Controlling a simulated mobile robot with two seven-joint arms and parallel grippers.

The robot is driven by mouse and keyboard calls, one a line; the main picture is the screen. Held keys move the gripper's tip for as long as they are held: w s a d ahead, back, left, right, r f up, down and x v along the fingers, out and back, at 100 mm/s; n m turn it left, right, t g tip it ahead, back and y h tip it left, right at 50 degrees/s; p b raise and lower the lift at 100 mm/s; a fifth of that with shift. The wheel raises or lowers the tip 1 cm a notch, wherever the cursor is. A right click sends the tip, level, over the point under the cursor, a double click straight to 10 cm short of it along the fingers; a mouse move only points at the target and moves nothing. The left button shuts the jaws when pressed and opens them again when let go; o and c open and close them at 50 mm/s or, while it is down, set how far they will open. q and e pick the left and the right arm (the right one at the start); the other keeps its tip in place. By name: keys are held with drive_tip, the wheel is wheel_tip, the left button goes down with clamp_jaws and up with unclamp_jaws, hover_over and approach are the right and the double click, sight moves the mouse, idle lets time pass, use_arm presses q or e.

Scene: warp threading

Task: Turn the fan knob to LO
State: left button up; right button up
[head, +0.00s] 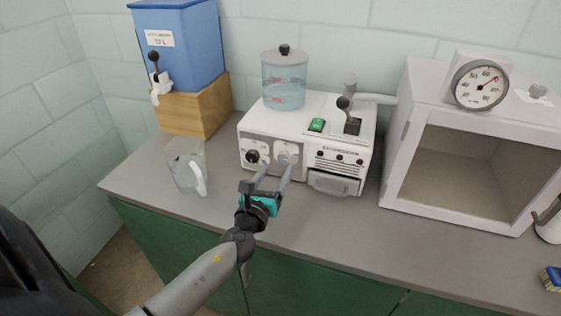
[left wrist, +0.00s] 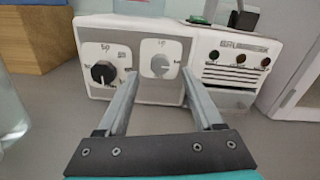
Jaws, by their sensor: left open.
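The white machine (head: 300,125) on the counter has two dials on its front left. A black knob (left wrist: 103,72) sits on the left dial, and a light grey knob (left wrist: 160,65) sits on the dial to its right. The small print around both is too blurred to read, so I cannot tell which is the fan knob. My left gripper (head: 277,172) is open and empty in front of these dials. In the left wrist view its fingers (left wrist: 158,80) spread apart, with the grey knob beyond and between the tips, apparently not gripped. My right gripper is out of view.
A clear jug (head: 187,165) stands left of the machine. A blue water tank (head: 185,45) rests on a wooden block (head: 200,105). A white open-fronted cabinet (head: 480,175) with a gauge stands at right. The counter (head: 330,230) in front of the machine is clear.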

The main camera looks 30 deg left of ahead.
sight(283, 159)
use_arm(q)
drive_tip(key=shift+x, duration=2)
drive_tip(key=shift+c, duration=0.3)
clamp_jaws()
